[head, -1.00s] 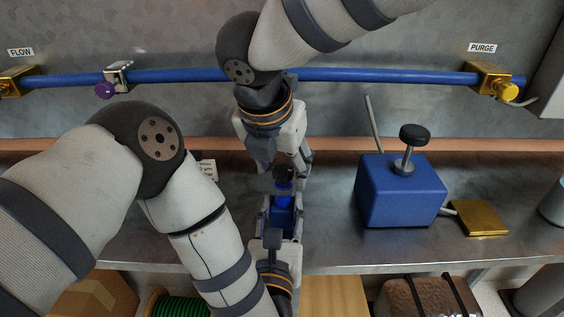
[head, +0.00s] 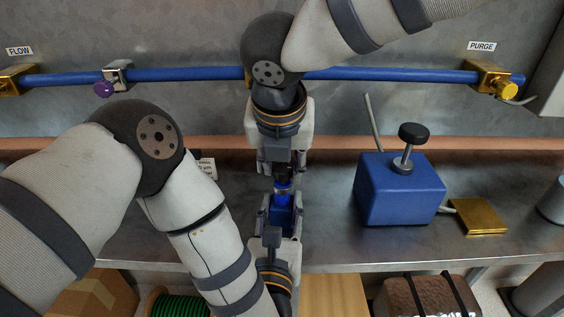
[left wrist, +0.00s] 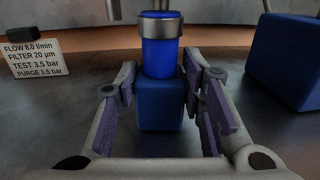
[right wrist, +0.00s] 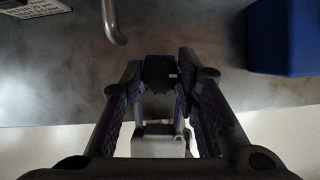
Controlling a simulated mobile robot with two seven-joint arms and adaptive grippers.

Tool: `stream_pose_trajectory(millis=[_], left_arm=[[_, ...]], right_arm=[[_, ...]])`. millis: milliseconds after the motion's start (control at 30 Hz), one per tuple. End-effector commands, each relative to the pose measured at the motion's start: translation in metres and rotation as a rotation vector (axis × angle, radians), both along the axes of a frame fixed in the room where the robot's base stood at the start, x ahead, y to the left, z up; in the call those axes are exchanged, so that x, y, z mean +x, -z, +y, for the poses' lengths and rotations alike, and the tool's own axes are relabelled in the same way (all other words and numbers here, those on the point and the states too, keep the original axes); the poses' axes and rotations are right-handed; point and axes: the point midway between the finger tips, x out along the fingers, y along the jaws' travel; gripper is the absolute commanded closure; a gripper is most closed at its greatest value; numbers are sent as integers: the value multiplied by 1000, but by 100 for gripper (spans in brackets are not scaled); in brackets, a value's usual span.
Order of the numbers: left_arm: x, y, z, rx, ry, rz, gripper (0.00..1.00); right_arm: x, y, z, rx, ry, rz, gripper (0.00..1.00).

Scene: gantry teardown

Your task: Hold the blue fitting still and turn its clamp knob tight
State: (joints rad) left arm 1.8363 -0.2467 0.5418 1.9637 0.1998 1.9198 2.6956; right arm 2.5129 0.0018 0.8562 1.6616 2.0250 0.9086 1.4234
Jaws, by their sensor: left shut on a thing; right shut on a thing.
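The blue fitting (head: 283,202) stands upright on the metal bench, with a square blue body (left wrist: 160,103), a round blue neck and a metal collar (left wrist: 160,27). My left gripper (head: 279,218) is shut on the fitting's body from the front, one finger on each side in the left wrist view (left wrist: 160,100). The fingers mostly hide the knob in the head view.
A larger blue block (head: 400,190) with its own black knob (head: 413,133) stands to the right, beside a brass plate (head: 480,216). A blue pipe (head: 390,75) with purple and yellow knobs runs along the wall. A printed card (left wrist: 34,58) stands behind left.

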Motion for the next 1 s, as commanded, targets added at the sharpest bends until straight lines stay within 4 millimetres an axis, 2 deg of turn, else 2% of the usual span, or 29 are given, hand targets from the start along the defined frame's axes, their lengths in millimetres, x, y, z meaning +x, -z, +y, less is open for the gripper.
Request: stream_pose_trajectory(millis=[67,100,167,200,467,533,667,800,1000], left_arm=[[0,0,0,1,1,1,100],[0,0,0,1,1,1,100],[0,0,0,1,1,0,100],[0,0,0,1,1,0,100],[0,0,0,1,0,1,100],[0,0,0,1,0,1,100],[0,0,0,1,0,1,100],[0,0,0,1,0,1,100],[0,0,0,1,0,1,100]], right_arm=[[0,1,0,-2,-1,1,99],[0,1,0,-2,-1,1,67],[0,1,0,-1,-1,1,53],[0,1,0,-1,-1,1,51],[0,0,0,-1,0,0,51],[-2,-6,0,-1,1,-1,51],[-13,-34,2,2,0,-3,51],[-28,-70,3,2,0,-3,51],[-43,-104,3,0,1,-1,51]])
